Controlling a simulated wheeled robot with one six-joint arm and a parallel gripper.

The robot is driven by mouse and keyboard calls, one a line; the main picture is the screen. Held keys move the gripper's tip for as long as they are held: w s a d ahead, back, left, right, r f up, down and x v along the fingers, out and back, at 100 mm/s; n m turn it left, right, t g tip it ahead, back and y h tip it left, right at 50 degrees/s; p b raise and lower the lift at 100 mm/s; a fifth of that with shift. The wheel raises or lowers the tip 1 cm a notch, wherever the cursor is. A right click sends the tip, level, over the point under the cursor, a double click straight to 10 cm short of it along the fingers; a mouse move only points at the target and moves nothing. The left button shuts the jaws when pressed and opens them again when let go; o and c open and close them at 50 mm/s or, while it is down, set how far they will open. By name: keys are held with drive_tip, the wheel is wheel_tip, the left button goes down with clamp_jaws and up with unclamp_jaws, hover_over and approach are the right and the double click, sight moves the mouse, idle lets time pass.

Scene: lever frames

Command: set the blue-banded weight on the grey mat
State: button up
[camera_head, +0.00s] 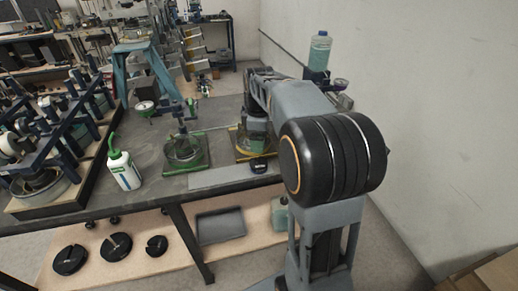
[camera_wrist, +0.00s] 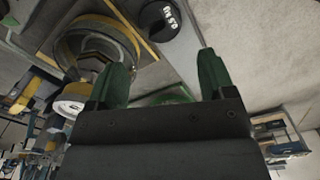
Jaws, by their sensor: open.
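In the wrist view my gripper (camera_wrist: 163,72) has its two green fingers wide apart, with nothing held between them. A black round weight with white marks (camera_wrist: 168,18) lies beyond the fingertips. A dark round piece (camera_head: 259,165) by the yellow-edged frame in the head view looks like the same thing. I cannot make out a blue band on any weight. The grey mat (camera_head: 230,178) appears as a pale flat strip along the table's front edge, bare where it shows. My arm covers its right side, and I cannot clearly see my fingers in the head view.
A yellow-edged frame (camera_wrist: 128,28) with a round grey part stands close to my gripper. A green-edged stand (camera_head: 185,156) and a white bottle (camera_head: 124,171) stand left on the table. Several slotted black weights (camera_head: 116,246) and a grey tray (camera_head: 220,226) lie on the lower shelf.

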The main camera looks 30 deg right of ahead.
drive_tip(key=s+a+f+m+t, duration=0.1)
drive_tip(key=s+a+f+m, duration=0.1)
drive_tip(key=s+a+m, duration=0.3)
drive_tip(key=s+a+f+m+t, duration=0.2)
drive_tip(key=s+m, duration=0.4)
drive_tip(key=s, duration=0.5)
drive_tip(key=a+f, duration=0.1)
drive_tip(key=a, duration=0.1)
drive_tip(key=shift+a, duration=0.4)
